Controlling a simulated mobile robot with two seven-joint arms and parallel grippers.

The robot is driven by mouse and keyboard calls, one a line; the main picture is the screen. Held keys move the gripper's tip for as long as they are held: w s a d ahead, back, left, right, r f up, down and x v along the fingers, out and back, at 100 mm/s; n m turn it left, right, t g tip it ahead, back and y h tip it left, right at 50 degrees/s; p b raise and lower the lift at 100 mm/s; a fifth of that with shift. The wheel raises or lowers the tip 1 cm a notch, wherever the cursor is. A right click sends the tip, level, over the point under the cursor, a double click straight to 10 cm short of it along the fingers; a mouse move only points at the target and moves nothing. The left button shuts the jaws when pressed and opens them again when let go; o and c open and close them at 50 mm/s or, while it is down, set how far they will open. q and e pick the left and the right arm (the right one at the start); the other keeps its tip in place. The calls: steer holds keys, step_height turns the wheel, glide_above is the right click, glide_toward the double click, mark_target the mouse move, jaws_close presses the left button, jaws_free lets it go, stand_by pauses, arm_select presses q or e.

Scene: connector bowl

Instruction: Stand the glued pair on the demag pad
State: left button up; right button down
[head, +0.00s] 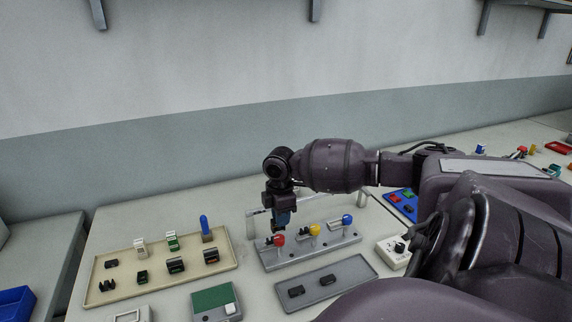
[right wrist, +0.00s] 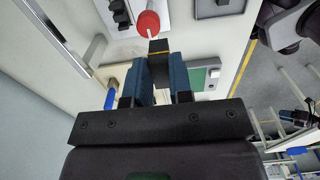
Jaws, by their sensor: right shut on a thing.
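My right gripper (head: 281,220) hangs pointing down over the rack of coloured-knob levers, beside the red knob (head: 277,240). In the right wrist view its blue fingers (right wrist: 160,80) are shut on a small black block pair (right wrist: 159,47) with a thin yellow line across it, likely the glued pair. The pair is near the red knob in that view; whether they touch I cannot tell. A low box with a green top (head: 212,297) and a white button, perhaps the demag pad, sits at the front; its green top shows bare. My left gripper is out of view.
A beige tray (head: 200,268) with several small connectors and a blue-handled thing stands at left. A grey tray (head: 350,282) with two black pieces lies in front of the lever rack (head: 335,247). A white dial box (head: 391,256) stands right, near my arm.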

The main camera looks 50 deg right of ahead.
steer(key=shift+w+a+b, duration=1.5)
steer(key=shift+a+b, duration=0.8)
steer(key=shift+a, duration=3)
steer(key=shift+w+a+b, duration=1.45)
steer(key=shift+a+b, duration=0.8)
steer(key=shift+a, duration=3.05)
arm_select(q)
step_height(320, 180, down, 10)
steer(key=b, duration=0.1)
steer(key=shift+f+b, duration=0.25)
steer(key=shift+b, duration=0.15)
arm_select(e)
steer(key=shift+f, duration=5.85)
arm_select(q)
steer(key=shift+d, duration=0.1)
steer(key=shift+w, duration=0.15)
arm_select(e)
steer(key=c, duration=0.9)
jaws_free()
steer(key=shift+c, duration=0.2)
